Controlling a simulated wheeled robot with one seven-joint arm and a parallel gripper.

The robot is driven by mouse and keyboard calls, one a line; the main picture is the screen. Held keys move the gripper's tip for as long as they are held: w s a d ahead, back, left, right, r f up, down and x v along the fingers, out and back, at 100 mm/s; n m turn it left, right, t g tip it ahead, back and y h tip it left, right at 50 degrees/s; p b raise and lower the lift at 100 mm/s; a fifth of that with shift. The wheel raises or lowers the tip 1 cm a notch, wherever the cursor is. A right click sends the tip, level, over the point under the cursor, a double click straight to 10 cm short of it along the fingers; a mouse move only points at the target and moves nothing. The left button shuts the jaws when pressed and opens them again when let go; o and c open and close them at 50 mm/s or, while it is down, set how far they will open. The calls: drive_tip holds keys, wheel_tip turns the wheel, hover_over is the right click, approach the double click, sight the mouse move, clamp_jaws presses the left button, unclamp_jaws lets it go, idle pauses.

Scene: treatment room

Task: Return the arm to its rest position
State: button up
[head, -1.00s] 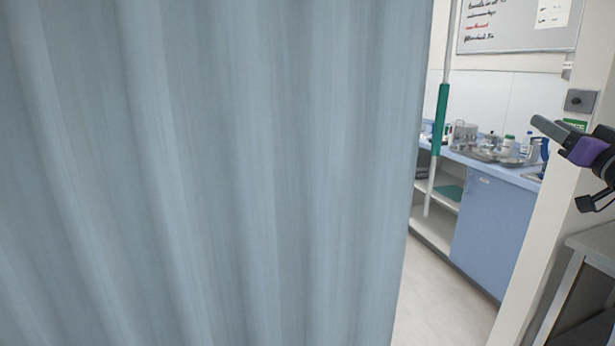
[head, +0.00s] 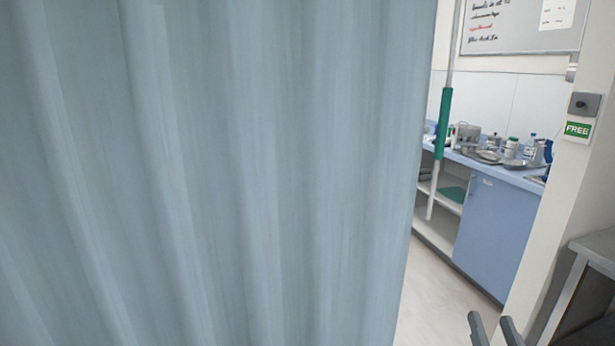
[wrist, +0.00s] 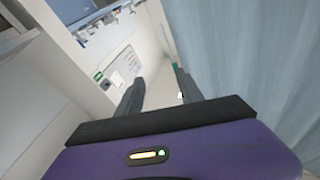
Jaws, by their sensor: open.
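My gripper (head: 493,330) shows at the bottom right of the head view, only its two grey fingertips in the picture. The fingers are apart with nothing between them. In the wrist view my gripper (wrist: 160,92) shows its purple body and two dark fingers, open and empty. The rest of my arm is out of the head view.
A pale blue curtain (head: 220,180) fills most of the head view; it also hangs on the right in the wrist view (wrist: 245,60). A doorway shows a blue counter (head: 495,215) with several items. A green-gripped pole (head: 443,125) stands by the curtain. A metal table (head: 590,255) is at right.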

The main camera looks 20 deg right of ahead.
drive_tip(key=s+a+f+n+g+y, duration=0.2)
drive_tip(key=s+a+f+n+y, duration=0.1)
drive_tip(key=s+a, duration=0.8)
drive_tip(key=s+a+f+n+g+y+p, duration=0.1)
drive_tip(key=s+a+f+n+y, duration=0.2)
drive_tip(key=s+a, duration=0.8)
drive_tip(key=s+f+y, duration=0.2)
drive_tip(key=s+f, duration=0.1)
drive_tip(key=s, duration=0.1)
drive_tip(key=shift+s+f+n+g+y, duration=0.15)
drive_tip(key=shift+s+n+g+y, duration=0.1)
drive_tip(key=shift+n+g+y, duration=0.15)
